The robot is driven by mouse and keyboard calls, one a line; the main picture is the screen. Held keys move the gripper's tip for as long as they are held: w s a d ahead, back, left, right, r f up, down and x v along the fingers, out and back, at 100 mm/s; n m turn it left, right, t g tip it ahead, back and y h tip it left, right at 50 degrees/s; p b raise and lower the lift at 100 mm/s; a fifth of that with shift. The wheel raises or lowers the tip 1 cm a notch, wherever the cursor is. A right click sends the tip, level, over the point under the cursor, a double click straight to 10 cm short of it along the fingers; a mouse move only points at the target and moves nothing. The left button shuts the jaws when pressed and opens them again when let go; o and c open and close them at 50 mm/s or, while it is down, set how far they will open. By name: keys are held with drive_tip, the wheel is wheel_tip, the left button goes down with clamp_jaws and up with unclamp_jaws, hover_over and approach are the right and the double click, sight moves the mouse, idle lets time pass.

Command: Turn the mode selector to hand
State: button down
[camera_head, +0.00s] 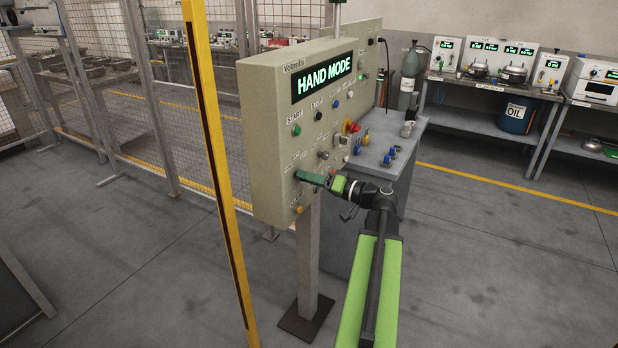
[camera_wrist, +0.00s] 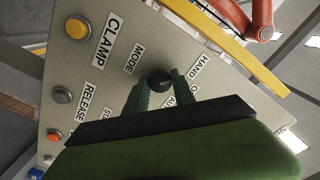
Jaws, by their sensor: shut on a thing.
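The grey control panel (camera_head: 262,150) stands on a post, and its lit display (camera_head: 322,78) reads HAND MODE. In the wrist view, the mode selector (camera_wrist: 159,77) is a dark round knob between the labels MODE (camera_wrist: 134,60) and HAND (camera_wrist: 200,64). Labels beside HAND are partly covered. My gripper (camera_wrist: 160,86) is shut on the knob, one green finger on each side. In the head view, my gripper (camera_head: 303,176) reaches the lower part of the panel face from the right and hides the knob. Which way the knob points is not clear.
A yellow post (camera_head: 215,150) stands close to the panel's left. A yellow CLAMP button (camera_wrist: 77,28) and a grey RELEASE button (camera_wrist: 62,95) sit near the knob. A grey cabinet (camera_head: 378,165) stands behind my arm. The floor on the right is clear.

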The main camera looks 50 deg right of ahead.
drive_tip(key=shift+a+f, duration=0.1)
drive_tip(key=c, duration=1.1)
unclamp_jaws()
drive_tip(key=shift+o, duration=0.2)
drive_tip(key=shift+s, duration=0.15)
drive_tip(key=v, duration=1.7)
drive_tip(key=shift+s, duration=0.15)
